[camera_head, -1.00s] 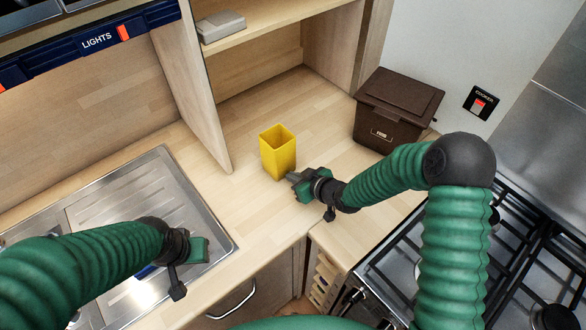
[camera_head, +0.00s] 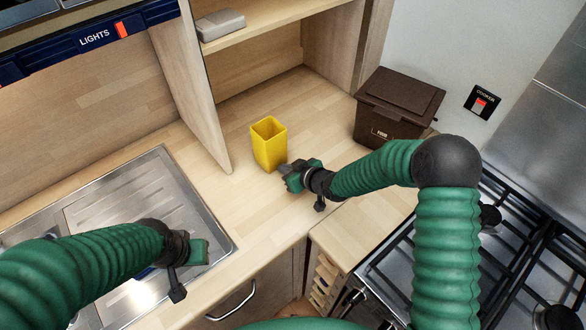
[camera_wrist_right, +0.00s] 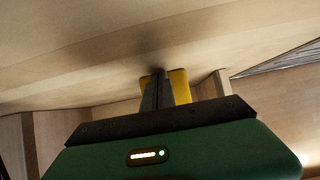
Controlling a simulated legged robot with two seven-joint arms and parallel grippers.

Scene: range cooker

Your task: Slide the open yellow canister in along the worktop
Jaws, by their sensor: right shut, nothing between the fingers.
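The open yellow canister (camera_head: 270,146) stands upright on the pale wooden worktop (camera_head: 225,195), in front of the wooden shelf unit. My right gripper (camera_head: 284,170) is shut and empty, low at the canister's lower right side, its tip at or very near the canister wall. In the right wrist view the canister (camera_wrist_right: 180,86) shows partly hidden behind the shut fingers (camera_wrist_right: 160,80). My left gripper (camera_head: 203,252) is over the sink drainer; its fingers are too unclear to judge.
A brown lidded food bin (camera_head: 395,110) stands at the back right of the worktop. The steel sink drainer (camera_head: 120,195) is at left, the hob (camera_head: 510,250) at right. An upright panel (camera_head: 195,90) rises left of the canister. Free worktop lies behind it.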

